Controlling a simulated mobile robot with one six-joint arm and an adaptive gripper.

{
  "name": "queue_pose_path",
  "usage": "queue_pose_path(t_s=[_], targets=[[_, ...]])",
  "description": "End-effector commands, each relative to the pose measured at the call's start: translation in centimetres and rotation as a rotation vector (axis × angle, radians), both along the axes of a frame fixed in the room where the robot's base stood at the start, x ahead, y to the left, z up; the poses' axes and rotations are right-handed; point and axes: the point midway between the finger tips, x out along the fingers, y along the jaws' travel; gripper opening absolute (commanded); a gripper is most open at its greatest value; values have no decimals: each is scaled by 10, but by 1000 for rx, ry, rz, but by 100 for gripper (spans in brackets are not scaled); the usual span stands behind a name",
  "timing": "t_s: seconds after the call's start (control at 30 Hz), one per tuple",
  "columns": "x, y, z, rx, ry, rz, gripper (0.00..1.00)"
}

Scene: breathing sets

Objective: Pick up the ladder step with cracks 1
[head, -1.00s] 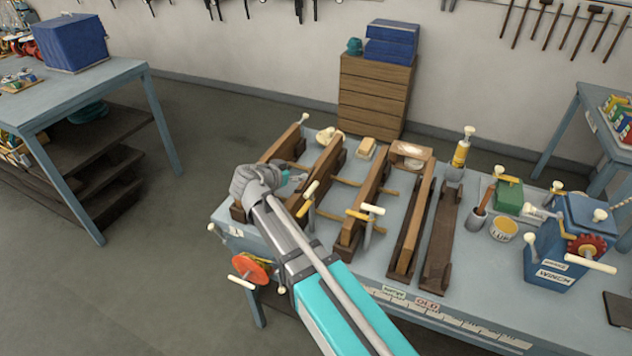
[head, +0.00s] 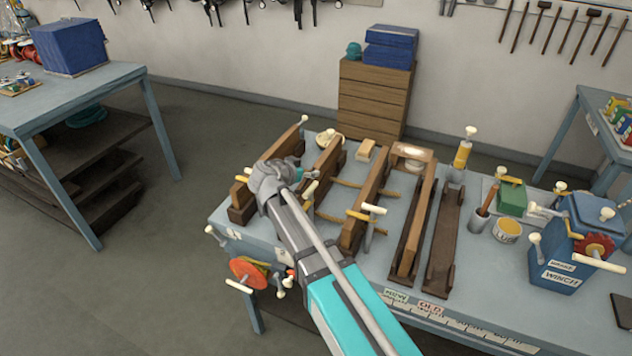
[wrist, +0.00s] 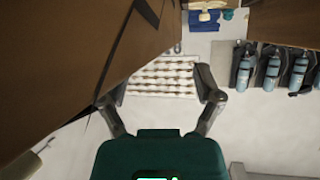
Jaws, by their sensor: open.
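Several long wooden pieces stand or lie side by side on the blue-grey workbench (head: 330,262). They include a left plank (head: 290,146), a second plank (head: 325,160), a middle plank (head: 366,200), a right plank (head: 416,228) and a dark flat board (head: 443,240). I cannot tell which is the cracked ladder step; no cracks are clear. My gripper (head: 304,178) is over the left part of the bench, between the two leftmost planks. In the wrist view my gripper (wrist: 160,85) has its fingers apart with nothing between them. A large brown wooden surface (wrist: 60,50) looms close at upper left.
Yellow-and-white clamp handles (head: 366,212) stick up among the planks. A yellow cylinder (head: 462,153), a green box (head: 512,197), a yellow tin (head: 507,230) and a blue winch (head: 570,245) crowd the right side. An orange wheel (head: 248,272) projects at the bench's front left.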

Motion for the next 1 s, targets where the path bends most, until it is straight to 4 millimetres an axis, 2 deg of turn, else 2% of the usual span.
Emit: queue_pose_path(t_s=[0.43,1.0], targets=[[34,-22,-21,1,1,-1,83],[36,-23,-21,0,0,2,83]])
